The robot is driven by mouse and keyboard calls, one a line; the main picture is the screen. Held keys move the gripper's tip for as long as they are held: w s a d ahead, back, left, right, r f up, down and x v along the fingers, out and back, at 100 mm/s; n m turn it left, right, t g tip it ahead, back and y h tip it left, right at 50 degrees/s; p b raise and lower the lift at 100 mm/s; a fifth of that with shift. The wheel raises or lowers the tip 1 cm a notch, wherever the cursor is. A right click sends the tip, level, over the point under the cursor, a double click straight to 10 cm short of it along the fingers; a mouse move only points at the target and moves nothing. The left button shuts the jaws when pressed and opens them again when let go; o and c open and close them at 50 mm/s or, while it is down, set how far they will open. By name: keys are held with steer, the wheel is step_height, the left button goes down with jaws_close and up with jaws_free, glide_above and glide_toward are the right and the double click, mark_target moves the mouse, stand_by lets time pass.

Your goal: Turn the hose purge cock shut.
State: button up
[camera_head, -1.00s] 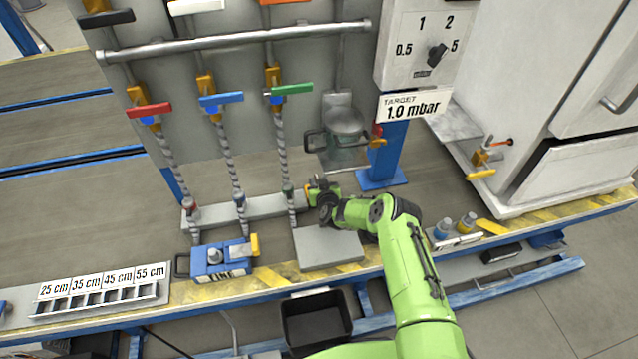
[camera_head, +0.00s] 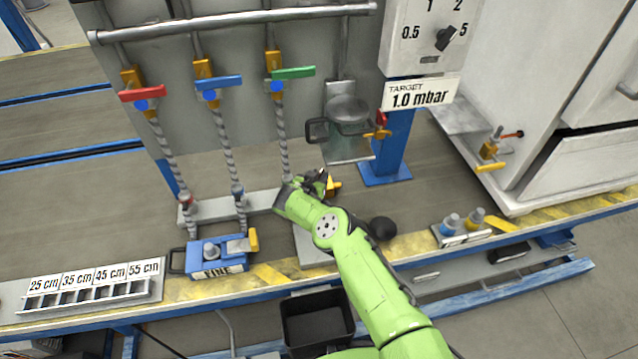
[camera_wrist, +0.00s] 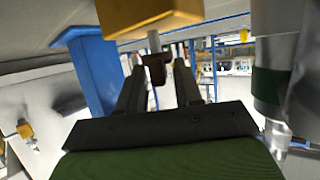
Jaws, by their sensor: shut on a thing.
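The hose purge cock has a yellow body (camera_wrist: 150,14) at the top of the wrist view, with a pale stem and a small brown handle (camera_wrist: 155,70) below it. My gripper (camera_wrist: 159,78) has its two fingers on either side of that handle and is shut on it. In the head view my gripper (camera_head: 316,182) is at the foot of the green-handled hose, and a bit of the yellow body (camera_head: 334,188) shows just right of it. My wrist hides most of the cock there, so its angle is unclear.
A green-banded hose end (camera_wrist: 270,85) stands close right of my fingers in the wrist view. A blue post (camera_head: 388,150) rises to the right. The blue LINE unit (camera_head: 215,258) sits at front left. Yellow valves with red, blue and green handles (camera_head: 292,72) hang above.

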steer(key=shift+a+m+g+h+b, duration=0.1)
steer(key=shift+m+g+h+b, duration=0.3)
steer(key=shift+b, duration=0.65)
steer(key=o, duration=0.7)
steer(key=p+v, duration=1.2)
steer(key=v, duration=0.3)
steer(key=shift+s+a, duration=0.35)
steer(key=shift+f, duration=0.15)
steer(key=shift+c, duration=0.2)
